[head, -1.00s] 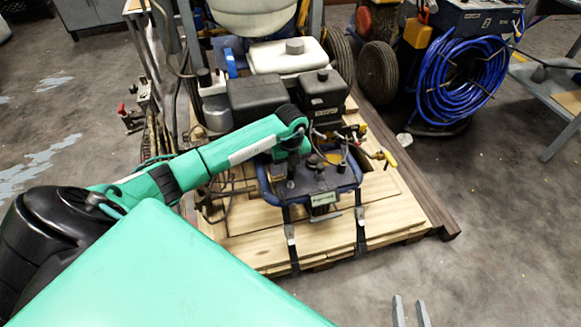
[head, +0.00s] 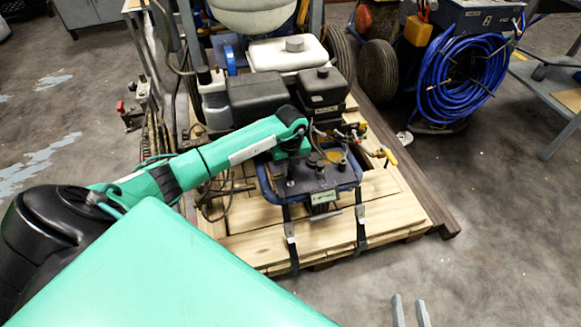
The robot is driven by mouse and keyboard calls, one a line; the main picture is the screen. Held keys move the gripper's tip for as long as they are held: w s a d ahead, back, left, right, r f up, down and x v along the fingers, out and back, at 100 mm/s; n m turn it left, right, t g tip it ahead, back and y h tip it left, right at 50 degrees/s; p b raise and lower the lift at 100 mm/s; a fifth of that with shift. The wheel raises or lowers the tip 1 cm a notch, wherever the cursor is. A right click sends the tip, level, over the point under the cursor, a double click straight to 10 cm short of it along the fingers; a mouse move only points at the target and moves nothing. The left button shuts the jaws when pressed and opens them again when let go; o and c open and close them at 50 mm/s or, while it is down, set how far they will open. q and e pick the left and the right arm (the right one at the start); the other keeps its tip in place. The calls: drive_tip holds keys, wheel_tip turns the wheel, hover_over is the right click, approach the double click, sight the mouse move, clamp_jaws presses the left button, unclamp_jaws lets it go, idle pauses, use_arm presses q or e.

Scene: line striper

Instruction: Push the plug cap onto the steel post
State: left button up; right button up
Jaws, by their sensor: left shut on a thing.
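My left arm reaches in from the left over the blue-framed unit with a black top (head: 318,180) on the wooden pallet. Its gripper (head: 290,182) points down at the left part of that top, small and dark in the picture. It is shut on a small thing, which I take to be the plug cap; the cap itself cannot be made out. Several short dark fittings stand on the top, and I cannot tell which is the steel post, or whether the cap touches it. My right gripper (head: 411,312) shows only as two separated grey fingertips at the bottom edge, open and empty.
Dark engine boxes (head: 262,95) and a white tank (head: 288,54) stand just behind the unit. A valve with a yellow handle (head: 388,157) sticks out at its right. Two straps hang over the pallet's (head: 325,236) front. A blue hose coil (head: 462,80) is at right; the floor at front right is clear.

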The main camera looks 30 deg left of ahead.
use_arm(q)
drive_tip(key=shift+f+b, duration=0.6)
drive_tip(key=shift+f, duration=0.55)
idle(0.5)
drive_tip(key=o, duration=1.3)
